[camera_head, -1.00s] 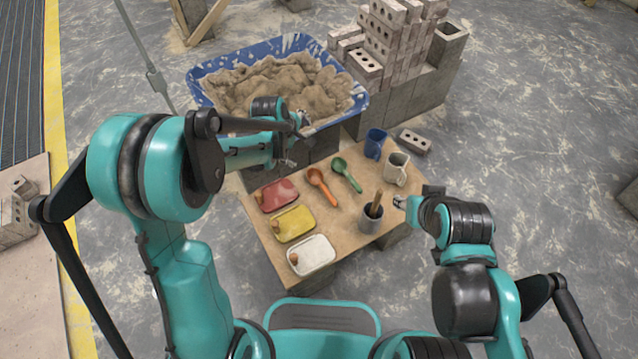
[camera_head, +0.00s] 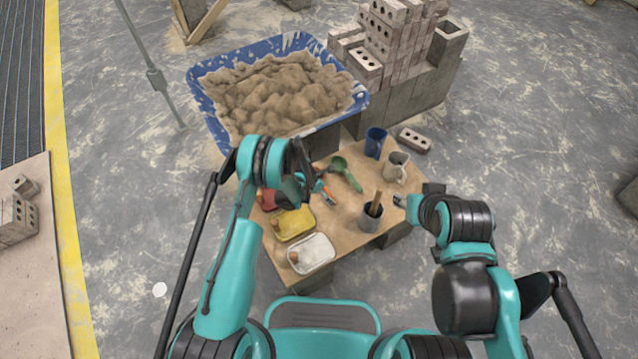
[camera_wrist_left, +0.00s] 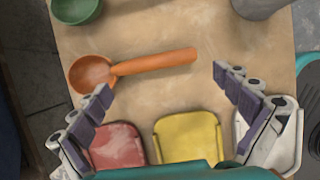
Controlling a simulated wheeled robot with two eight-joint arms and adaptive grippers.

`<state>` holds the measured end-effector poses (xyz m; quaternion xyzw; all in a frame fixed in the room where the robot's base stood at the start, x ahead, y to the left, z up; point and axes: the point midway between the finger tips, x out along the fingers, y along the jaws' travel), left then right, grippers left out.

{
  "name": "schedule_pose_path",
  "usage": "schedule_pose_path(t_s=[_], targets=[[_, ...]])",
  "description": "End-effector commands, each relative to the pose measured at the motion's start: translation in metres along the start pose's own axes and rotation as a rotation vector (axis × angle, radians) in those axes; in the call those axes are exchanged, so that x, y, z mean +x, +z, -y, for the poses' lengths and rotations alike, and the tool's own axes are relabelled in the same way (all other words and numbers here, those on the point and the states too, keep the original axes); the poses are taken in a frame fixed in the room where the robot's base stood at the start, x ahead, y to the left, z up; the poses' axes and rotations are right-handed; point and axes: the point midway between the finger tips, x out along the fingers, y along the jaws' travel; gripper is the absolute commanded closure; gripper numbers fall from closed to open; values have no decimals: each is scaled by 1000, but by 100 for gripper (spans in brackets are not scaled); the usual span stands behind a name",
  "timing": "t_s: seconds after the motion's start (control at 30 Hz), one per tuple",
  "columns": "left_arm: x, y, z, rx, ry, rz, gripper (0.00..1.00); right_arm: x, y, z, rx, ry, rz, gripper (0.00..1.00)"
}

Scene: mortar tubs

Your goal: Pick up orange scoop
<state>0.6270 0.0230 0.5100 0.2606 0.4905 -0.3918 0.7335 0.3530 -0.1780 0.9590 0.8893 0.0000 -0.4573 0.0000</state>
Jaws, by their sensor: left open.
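The orange scoop lies on the wooden board. In the left wrist view its bowl and handle (camera_wrist_left: 155,63) show whole, with the handle pointing right. In the head view only part of the orange scoop (camera_head: 328,196) shows; my left arm hides the rest. My left gripper (camera_head: 317,186) is over the board near it. In the left wrist view my left gripper (camera_wrist_left: 161,80) is open and empty, its fingers spread to either side of the handle. My right gripper (camera_head: 399,201) is at the board's right edge beside the grey cup; its jaws are too small to read.
A green scoop (camera_head: 347,174) lies beside the orange one. Red, yellow (camera_head: 293,223) and white (camera_head: 312,253) trays line the board's left. A grey cup (camera_head: 370,218), a beige mug (camera_head: 396,168) and a blue mug (camera_head: 375,143) stand right. A blue tub (camera_head: 208,102) of mortar is behind.

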Motion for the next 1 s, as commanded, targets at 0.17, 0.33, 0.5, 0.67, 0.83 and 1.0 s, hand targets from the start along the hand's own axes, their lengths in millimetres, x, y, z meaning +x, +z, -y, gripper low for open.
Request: schedule_pose_path(t_s=[0.17, 0.33, 0.5, 0.67, 0.83, 1.0], targets=[[18, 1, 0, 1, 0, 0, 0, 8, 6, 0, 0, 0, 0, 60], [46, 4, 3, 4, 0, -1, 0, 22, 16, 0, 0, 0, 0, 60], [59, 4, 2, 2, 2, -1, 0, 26, 19, 0, 0, 0, 0, 60], [57, 5, 2, 2, 2, -1, 0, 25, 18, 0, 0, 0, 0, 60], [57, 5, 2, 2, 2, -1, 42, 25, 18, 0, 0, 0, 0, 60], [57, 5, 2, 2, 2, -1, 68, 25, 18, 0, 0, 0, 0, 60]])
